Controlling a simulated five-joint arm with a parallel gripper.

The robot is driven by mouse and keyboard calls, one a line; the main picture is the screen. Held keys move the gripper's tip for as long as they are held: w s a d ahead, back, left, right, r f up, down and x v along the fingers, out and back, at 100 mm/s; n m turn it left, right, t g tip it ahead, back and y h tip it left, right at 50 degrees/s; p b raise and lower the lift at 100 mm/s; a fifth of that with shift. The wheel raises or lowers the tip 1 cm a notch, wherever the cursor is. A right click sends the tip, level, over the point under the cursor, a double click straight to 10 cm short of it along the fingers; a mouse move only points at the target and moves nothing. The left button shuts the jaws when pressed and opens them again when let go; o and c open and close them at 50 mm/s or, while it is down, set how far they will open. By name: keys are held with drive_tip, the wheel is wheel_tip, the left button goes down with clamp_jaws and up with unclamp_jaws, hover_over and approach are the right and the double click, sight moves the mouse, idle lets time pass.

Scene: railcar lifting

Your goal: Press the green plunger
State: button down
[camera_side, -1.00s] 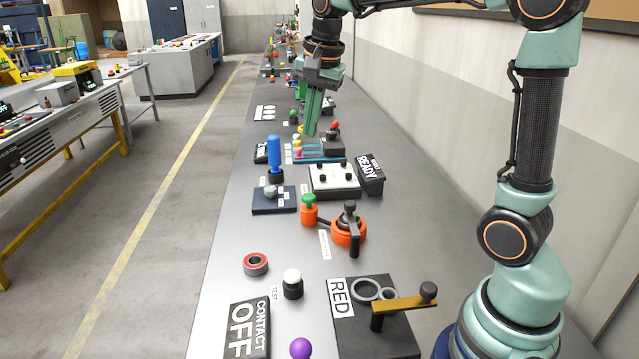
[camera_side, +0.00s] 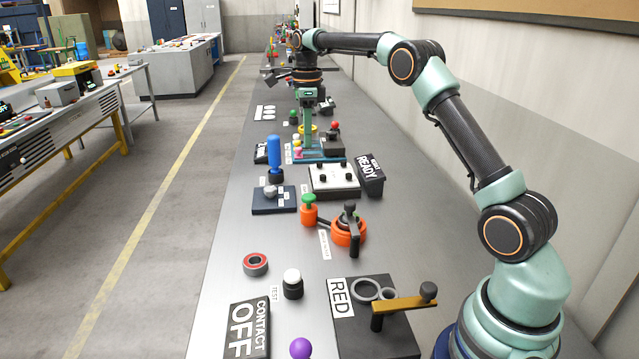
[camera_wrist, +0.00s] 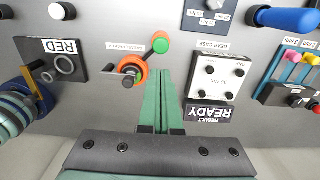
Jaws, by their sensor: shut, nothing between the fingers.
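The green plunger (camera_side: 309,200) has a round green cap on an orange body and stands upright on the bench. In the wrist view its green cap (camera_wrist: 160,45) shows just past my fingertips. My gripper (camera_side: 308,148) is shut and empty, with long teal fingers pointing down. In the side view it is farther along the bench than the plunger, in front of or over a blue-based rack. In the wrist view the shut fingers (camera_wrist: 165,73) point toward the cap, with no contact visible. The height gap cannot be told.
An orange ring with a black lever (camera_side: 348,230) is right beside the plunger. A white button box (camera_side: 334,181), the READY sign (camera_side: 371,175) and a blue-handled lever (camera_side: 274,155) stand nearby. The RED panel (camera_side: 378,335) is nearer the camera. Bare bench lies left of the plunger.

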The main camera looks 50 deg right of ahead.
sight(309, 197)
drive_tip(key=shift+f, duration=0.1)
wheel_tip(309, 197, down, 14)
drive_tip(key=shift+r, duration=0.1)
idle(0.7)
drive_tip(key=shift+f, duration=1.4)
wheel_tip(309, 197, up, 14)
drive_tip(key=shift+r, duration=0.25)
